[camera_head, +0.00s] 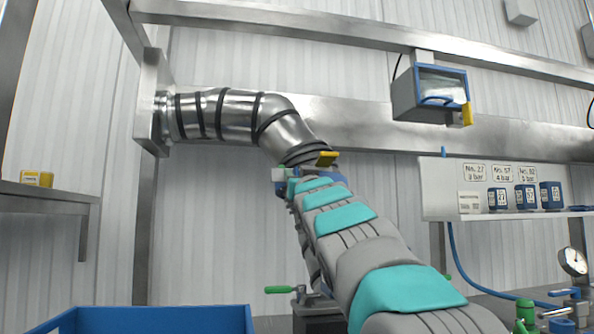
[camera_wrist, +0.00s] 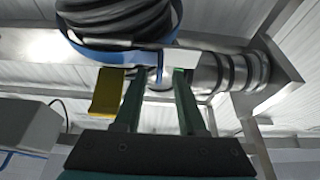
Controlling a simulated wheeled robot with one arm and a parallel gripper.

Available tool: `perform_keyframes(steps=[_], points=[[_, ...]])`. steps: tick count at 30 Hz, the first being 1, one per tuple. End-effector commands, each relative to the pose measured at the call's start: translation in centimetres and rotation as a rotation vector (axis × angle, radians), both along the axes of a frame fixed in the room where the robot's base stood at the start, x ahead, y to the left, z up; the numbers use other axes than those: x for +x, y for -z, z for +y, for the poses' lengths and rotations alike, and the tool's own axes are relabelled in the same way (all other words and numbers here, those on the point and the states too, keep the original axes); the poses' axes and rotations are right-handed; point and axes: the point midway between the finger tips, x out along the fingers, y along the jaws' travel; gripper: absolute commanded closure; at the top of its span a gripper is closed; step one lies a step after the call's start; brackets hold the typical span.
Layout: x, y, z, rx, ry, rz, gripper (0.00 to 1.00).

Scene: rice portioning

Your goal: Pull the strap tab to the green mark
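A blue strap (camera_wrist: 120,44) runs around the black ribbed hose in the wrist view. A narrow blue strip (camera_wrist: 159,66) hangs from it, seen between my fingers. A yellow tab (camera_wrist: 107,93) is left of my left finger; a yellow piece (camera_head: 326,158) also shows at the duct's lower end in the head view. I cannot tell which of these is the strap tab. My gripper (camera_wrist: 160,74) is open, its dark green fingers apart on either side of the blue strip. In the head view my arm mostly hides the gripper. I cannot make out a green mark on the strap.
A blue-framed box (camera_head: 430,95) hangs at upper right. A shelf with blue boxes (camera_head: 525,197) is at right. A blue bin (camera_head: 150,320) and a green-handled valve (camera_head: 280,289) are low down.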

Motion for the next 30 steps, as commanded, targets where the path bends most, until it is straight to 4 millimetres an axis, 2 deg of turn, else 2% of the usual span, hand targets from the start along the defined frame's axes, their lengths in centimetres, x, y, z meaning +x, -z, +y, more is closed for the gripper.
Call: perform_keyframes(steps=[6, 16, 27, 30], points=[[1.2, -0.3, 0.3, 0.001, 0.000, 0.004, 0.60], [1.4, -0.4, 0.3, 0.001, 0.001, 0.003, 0.60], [1.3, -0.4, 0.3, 0.001, 0.001, 0.003, 1.00], [1.3, -0.4, 0.3, 0.001, 0.001, 0.002, 1.00]])
